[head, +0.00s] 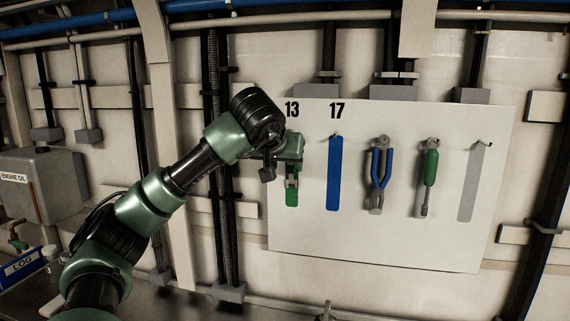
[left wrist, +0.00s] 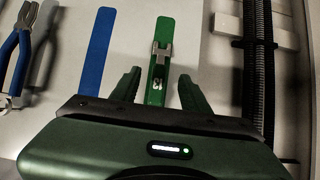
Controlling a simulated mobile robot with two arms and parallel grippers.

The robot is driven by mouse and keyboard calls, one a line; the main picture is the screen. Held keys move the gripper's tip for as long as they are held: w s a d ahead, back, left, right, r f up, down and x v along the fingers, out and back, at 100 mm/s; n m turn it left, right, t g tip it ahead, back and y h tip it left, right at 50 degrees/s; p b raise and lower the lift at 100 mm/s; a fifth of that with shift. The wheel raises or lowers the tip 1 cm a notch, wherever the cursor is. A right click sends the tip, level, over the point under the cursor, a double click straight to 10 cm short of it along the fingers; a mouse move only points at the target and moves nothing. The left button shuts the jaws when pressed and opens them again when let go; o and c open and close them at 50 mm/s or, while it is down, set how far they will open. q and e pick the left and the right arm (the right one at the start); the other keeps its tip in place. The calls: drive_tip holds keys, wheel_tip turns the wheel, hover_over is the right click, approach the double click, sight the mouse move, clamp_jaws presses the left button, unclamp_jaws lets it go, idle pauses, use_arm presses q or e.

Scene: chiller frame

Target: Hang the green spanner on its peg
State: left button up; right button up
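The green spanner (left wrist: 156,85) is in front of the green painted outline (head: 291,198) under number 13 on the white board (head: 350,245). My left gripper (head: 289,150) is at the board, at the upper part of this outline. In the left wrist view its two fingers (left wrist: 158,82) stand apart on either side of the spanner, with gaps showing. The peg is hidden behind my gripper, so I cannot tell how the spanner sits on it. My right gripper is not in view.
To the right are the empty blue outline (head: 334,172) under 17, blue-handled pliers (head: 380,170), a green-handled tool (head: 431,170) and an empty grey outline (head: 475,180). Dark vertical pipes (head: 222,200) run left of the board. A grey tank (head: 45,185) stands far left.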

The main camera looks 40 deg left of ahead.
use_arm(q)
drive_tip(key=b+v, duration=0.2)
drive_tip(key=v, duration=0.5)
drive_tip(key=shift+s+r, duration=0.2)
drive_tip(key=shift+s, duration=0.1)
drive_tip(key=shift+d+f, duration=0.1)
drive_tip(key=shift+d, duration=0.05)
